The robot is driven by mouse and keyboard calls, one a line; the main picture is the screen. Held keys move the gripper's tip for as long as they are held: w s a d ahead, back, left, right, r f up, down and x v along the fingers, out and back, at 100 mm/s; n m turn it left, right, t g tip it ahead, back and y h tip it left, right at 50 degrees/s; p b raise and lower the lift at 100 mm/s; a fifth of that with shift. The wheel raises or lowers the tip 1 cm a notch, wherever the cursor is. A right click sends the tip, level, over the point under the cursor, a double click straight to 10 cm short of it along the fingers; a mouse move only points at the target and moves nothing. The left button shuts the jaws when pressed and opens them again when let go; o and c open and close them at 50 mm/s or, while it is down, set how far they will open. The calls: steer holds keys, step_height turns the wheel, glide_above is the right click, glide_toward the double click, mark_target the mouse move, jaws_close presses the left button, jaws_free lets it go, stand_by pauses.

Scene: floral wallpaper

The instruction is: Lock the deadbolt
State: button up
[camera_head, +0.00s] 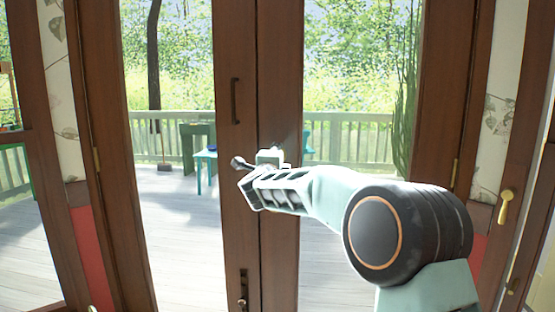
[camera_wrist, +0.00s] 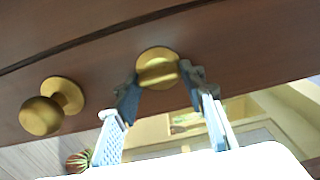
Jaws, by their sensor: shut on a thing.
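The brass deadbolt (camera_wrist: 157,66), a round plate with a thumb-turn, is on a dark brown door (camera_wrist: 238,62) in the wrist view. My gripper (camera_wrist: 160,84) has one fingertip on each side of the thumb-turn and is shut on it. A round brass knob (camera_wrist: 42,114) is on the same door, left of the deadbolt in this tilted view. In the head view my gripper (camera_head: 246,178) reaches left in front of the brown double-door frame. The deadbolt cannot be made out there.
Glass doors look onto a wooden deck (camera_head: 185,230) with a railing and a small blue table (camera_head: 206,155). A dark pull handle (camera_head: 235,100) is on the middle door frame. A brass lever handle (camera_head: 505,207) is at the right.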

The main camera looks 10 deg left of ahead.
steer(key=o, duration=1.2)
steer(key=shift+c, duration=0.2)
steer(key=s, duration=1.2)
steer(key=shift+a, duration=0.25)
